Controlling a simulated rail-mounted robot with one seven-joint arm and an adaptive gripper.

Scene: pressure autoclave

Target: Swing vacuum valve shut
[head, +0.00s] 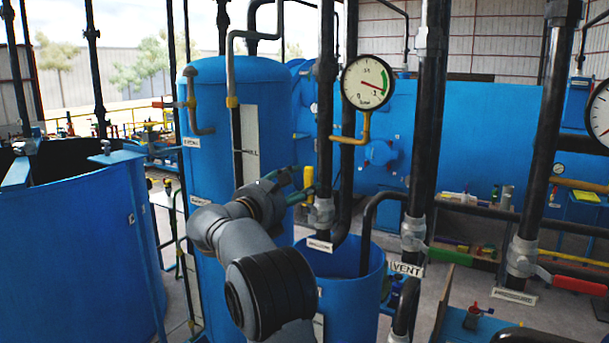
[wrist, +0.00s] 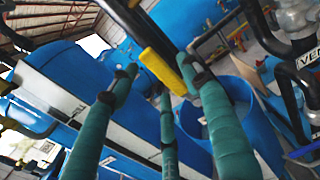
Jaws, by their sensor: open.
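The vacuum valve (head: 322,213) is a grey fitting on a dark vertical pipe, above a label that appears to read VACUUM (head: 319,244). Its yellow handle (head: 308,177) stands upright, just left of the pipe. My gripper (head: 297,188) has teal fingers and reaches in from the left, close to the handle. In the wrist view the fingers are spread open, and the yellow handle (wrist: 162,70) lies slanted between and just past their tips. I cannot tell whether any finger touches it. The fingers partly hide the valve area.
A pressure gauge (head: 369,82) hangs above right of the valve. The VENT label (head: 407,268) and its pipe stand to the right, with a red-handled valve (head: 579,285) farther right. A blue open drum (head: 345,292) is below. A tall blue tank (head: 205,120) stands behind my arm.

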